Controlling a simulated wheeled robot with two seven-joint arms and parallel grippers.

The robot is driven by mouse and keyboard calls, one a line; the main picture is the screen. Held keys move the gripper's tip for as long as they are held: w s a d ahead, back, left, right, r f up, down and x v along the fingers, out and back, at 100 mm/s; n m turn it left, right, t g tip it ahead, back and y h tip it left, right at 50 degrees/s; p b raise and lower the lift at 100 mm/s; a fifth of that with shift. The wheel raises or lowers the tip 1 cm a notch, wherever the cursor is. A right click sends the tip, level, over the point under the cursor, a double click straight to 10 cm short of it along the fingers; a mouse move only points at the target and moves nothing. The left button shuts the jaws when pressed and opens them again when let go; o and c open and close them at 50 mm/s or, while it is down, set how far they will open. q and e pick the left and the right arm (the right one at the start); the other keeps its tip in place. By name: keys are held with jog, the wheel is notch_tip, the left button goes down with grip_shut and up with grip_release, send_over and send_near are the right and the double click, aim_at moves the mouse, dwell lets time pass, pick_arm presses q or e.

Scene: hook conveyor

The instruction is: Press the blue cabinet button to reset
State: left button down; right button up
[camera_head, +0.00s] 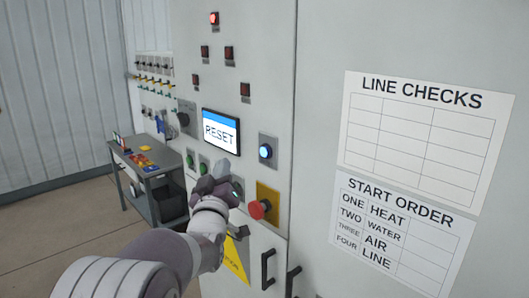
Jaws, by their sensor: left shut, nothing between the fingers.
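The blue button (265,151) glows on a grey plate on the cabinet front, right of a small screen (220,131) that reads RESET. My left gripper (217,170) is shut and empty, below the screen and to the lower left of the blue button. It appears apart from the blue button, and it partly hides the controls behind it. Whether it touches the panel I cannot tell. My right gripper is not in view.
A red mushroom button (259,209) on a yellow plate sits below the blue button. Green buttons (190,160) are left of my gripper. Black handles (268,268) stick out lower down. A grey table (150,168) stands at the left. Paper charts (405,225) hang at the right.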

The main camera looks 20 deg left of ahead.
aim_at(265, 152)
pick_arm(q)
jog(key=w+d+p, duration=0.2)
jog(key=w+d, duration=0.1)
jog(key=w, duration=0.5)
jog(key=shift+w+d, duration=0.2)
jog(key=shift+w+f, duration=0.1)
jog(key=shift+f, duration=0.05)
dwell(1.8)
jog(key=shift+w+d, duration=0.15)
jog(key=shift+w, duration=0.2)
